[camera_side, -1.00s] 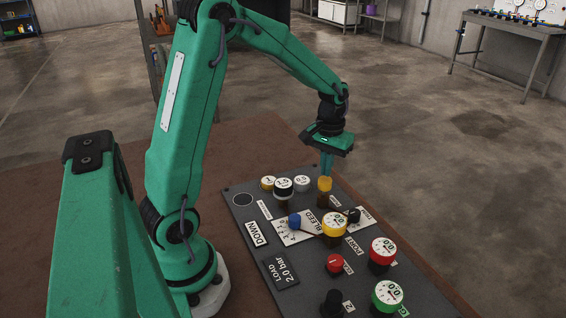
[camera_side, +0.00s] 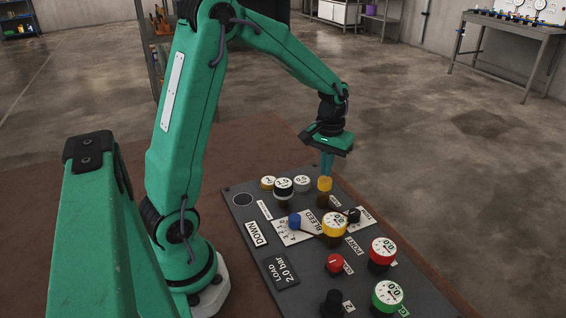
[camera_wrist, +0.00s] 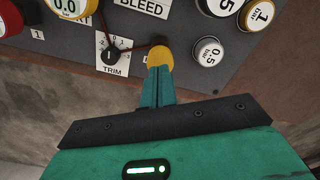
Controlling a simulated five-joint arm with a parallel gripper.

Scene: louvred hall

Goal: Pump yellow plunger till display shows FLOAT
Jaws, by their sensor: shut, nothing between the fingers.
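The yellow plunger (camera_side: 324,184) stands at the back edge of the dark panel (camera_side: 242,218). My gripper (camera_side: 326,173) is shut, with its fingertips right at the top of the plunger. In the wrist view the shut fingers of my gripper (camera_wrist: 158,72) point at the yellow plunger (camera_wrist: 160,55) and overlap its near edge. The panel has a display plate reading DOWN (camera_side: 256,233) and another reading LOAD 2.0 bar (camera_side: 281,272). I cannot tell for certain whether the fingertips touch the plunger.
A yellow gauge (camera_side: 335,223), a red gauge (camera_side: 382,251) and a green gauge (camera_side: 387,293) stand on the panel. A blue knob (camera_side: 294,221), a red knob (camera_side: 334,263) and several weights, such as a dark one (camera_side: 284,187), stand nearby. Air above the panel's front is clear.

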